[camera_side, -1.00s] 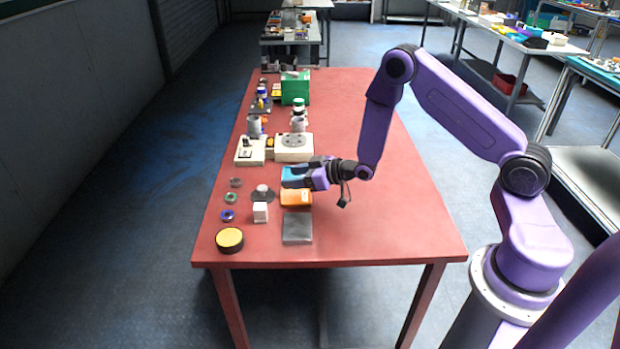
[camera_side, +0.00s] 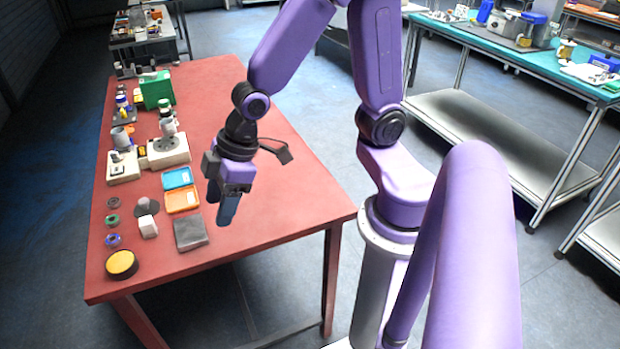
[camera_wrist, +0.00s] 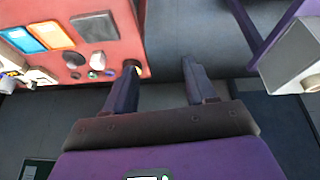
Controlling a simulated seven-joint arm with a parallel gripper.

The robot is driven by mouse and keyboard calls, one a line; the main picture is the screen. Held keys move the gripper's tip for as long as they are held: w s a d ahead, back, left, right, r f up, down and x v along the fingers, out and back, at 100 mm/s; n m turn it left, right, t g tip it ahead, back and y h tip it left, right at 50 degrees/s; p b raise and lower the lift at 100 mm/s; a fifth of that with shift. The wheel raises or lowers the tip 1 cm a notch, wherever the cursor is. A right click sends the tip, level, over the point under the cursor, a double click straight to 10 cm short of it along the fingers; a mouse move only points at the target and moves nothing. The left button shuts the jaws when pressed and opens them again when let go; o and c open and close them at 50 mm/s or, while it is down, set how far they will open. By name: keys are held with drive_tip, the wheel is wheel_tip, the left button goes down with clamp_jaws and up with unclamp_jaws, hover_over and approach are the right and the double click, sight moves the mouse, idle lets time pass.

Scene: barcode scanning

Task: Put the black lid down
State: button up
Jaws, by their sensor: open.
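My gripper (camera_side: 220,207) points down above the red table, to the right of the orange tray. In the wrist view its two fingers (camera_wrist: 159,70) stand well apart with nothing between them. A dark round piece with a raised middle (camera_side: 148,206), lid-like in shape, rests on the table left of the orange tray. A flat dark grey square (camera_side: 190,233) lies in front of the orange tray and also shows in the wrist view (camera_wrist: 94,27). I cannot tell for certain which of these is the black lid.
A blue tray (camera_side: 177,178) and an orange tray (camera_side: 182,200) lie side by side. A white block (camera_side: 148,227), small rings (camera_side: 112,221) and a yellow-topped black disc (camera_side: 122,264) stand near the left edge. The right part of the red table (camera_side: 285,205) is clear.

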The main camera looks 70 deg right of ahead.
drive_tip(key=s+d+r+n+g+h, duration=0.1)
drive_tip(key=s+d+r, duration=0.1)
drive_tip(key=s, duration=0.5)
drive_tip(key=s+d+r+n+g+h, duration=0.1)
drive_tip(key=s+d+r+g, duration=0.1)
drive_tip(key=s+d, duration=0.2)
drive_tip(key=s, duration=0.3)
drive_tip(key=shift+s+d+n+h, duration=0.3)
drive_tip(key=shift+s+d, duration=0.05)
drive_tip(key=shift+s, duration=0.05)
